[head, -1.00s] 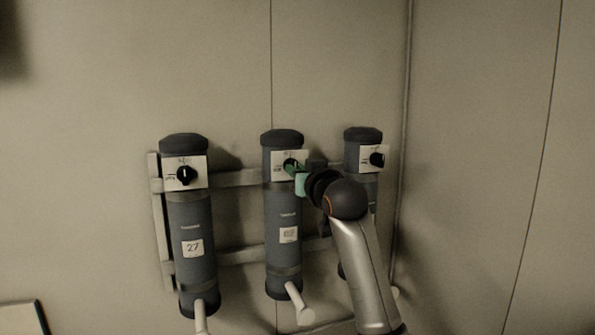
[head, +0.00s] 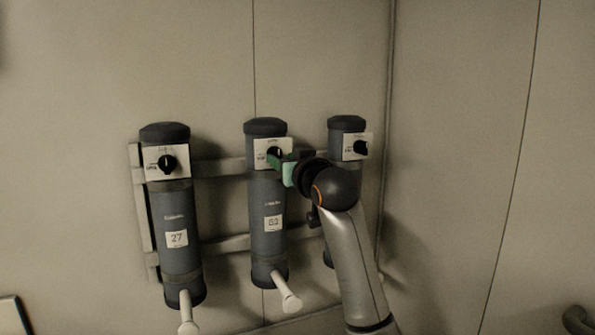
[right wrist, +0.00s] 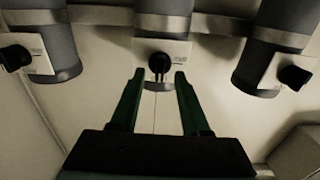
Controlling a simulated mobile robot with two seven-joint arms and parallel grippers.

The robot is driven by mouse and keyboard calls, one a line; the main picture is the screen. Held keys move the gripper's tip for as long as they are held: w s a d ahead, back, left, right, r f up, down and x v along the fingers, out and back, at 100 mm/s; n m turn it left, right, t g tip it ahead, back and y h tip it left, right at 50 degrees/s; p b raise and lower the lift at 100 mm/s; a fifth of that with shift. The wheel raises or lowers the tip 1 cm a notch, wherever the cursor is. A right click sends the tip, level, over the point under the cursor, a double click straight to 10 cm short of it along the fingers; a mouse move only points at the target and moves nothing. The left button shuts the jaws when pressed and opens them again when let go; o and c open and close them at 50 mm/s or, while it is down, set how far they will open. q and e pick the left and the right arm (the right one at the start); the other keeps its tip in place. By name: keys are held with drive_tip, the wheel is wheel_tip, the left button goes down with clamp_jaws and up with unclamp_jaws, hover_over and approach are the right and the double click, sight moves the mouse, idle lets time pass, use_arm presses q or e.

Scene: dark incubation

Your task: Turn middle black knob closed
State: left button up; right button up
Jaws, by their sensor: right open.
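The middle black knob (head: 274,151) sits on a white plate near the top of the middle grey cylinder (head: 267,200). In the right wrist view the knob (right wrist: 160,63) lies straight ahead, centred between the two green fingertips. In the right wrist view the gripper (right wrist: 160,74) is open with nothing held. I cannot tell whether the fingers touch the knob. My left gripper is not in view.
A left cylinder (head: 175,215) with its own black knob (head: 167,163) and a right cylinder (head: 347,124) with a black knob (head: 361,147) flank the middle one. Metal rails (head: 220,167) hold them against the wall. White handles (head: 290,300) stick out low. The right wall (head: 460,150) is bare.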

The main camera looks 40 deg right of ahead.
drive_tip(key=b+v, duration=0.2)
drive_tip(key=v, duration=0.8)
drive_tip(key=shift+s, duration=0.3)
drive_tip(key=w+a+f+n+g+y, duration=0.1)
drive_tip(key=a+f, duration=0.2)
drive_tip(key=f, duration=0.9)
drive_tip(key=w+a+f+n+g+y, duration=0.1)
drive_tip(key=a+f+n+g+y, duration=0.15)
drive_tip(key=f, duration=0.85)
drive_tip(key=w+a+f+g+y, duration=0.1)
drive_tip(key=a+f, duration=0.2)
drive_tip(key=f, duration=0.9)
drive_tip(key=s+a+f+n+g, duration=0.15)
drive_tip(key=s+f, duration=0.25)
drive_tip(key=f, duration=0.4)
drive_tip(key=s+a+f, duration=0.3)
drive_tip(key=s+f, duration=0.1)
drive_tip(key=f, duration=0.4)
drive_tip(key=s+a+f+g+y, duration=0.1)
drive_tip(key=s+a+f, duration=0.2)
drive_tip(key=s+f, duration=0.2)
drive_tip(key=s+a+f+g+y, duration=0.1)
drive_tip(key=s+a+f, duration=0.2)
drive_tip(key=s, duration=0.9)
wheel_tip(320, 180, down, 4)
drive_tip(key=shift+r, duration=0.2)
